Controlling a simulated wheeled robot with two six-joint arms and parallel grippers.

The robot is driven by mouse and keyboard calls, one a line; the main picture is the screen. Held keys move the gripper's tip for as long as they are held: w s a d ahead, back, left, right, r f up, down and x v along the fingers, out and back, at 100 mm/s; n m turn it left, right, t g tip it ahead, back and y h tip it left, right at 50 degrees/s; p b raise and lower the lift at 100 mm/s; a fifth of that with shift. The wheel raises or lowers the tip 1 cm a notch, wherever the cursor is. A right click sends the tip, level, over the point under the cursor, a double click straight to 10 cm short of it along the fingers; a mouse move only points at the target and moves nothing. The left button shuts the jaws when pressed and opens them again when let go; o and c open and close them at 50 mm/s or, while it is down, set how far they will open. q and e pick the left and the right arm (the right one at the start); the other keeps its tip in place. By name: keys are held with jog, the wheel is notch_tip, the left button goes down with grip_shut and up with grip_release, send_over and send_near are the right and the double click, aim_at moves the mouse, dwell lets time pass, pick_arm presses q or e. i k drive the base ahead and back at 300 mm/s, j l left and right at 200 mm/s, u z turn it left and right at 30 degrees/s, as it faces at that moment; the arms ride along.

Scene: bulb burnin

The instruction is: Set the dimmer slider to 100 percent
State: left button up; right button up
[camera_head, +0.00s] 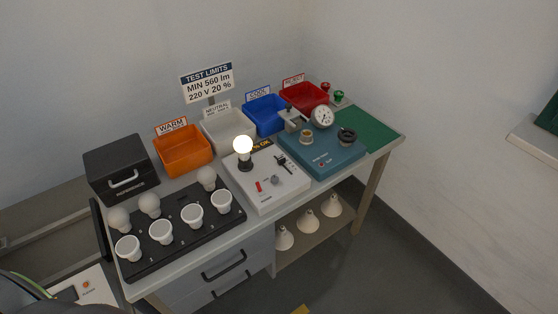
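A white test panel (267,200) lies on the middle of the workbench. A lit bulb (243,146) stands upright in a dark socket at its back left. A black slider (282,161) sits on the panel's right part, near its back; its percent setting is too small to read. A red switch (258,186) and a grey knob (275,180) are nearer the panel's front. A dark label at the panel's back edge is partly hidden by the bulb. Neither of my grippers shows in the head view.
A black tray (187,241) with several bulbs lies at the left front. Orange (184,160), white (229,135), blue (267,123) and red (304,102) bins line the back. A teal device (330,160) stands right of the panel. A black box (122,166) stands at the back left.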

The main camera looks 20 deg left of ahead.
aim_at(281, 160)
jog(key=k+l+u, duration=0.15)
jog(key=u, duration=0.2)
jog(key=k+u, duration=0.4)
jog(key=i+l, duration=0.05)
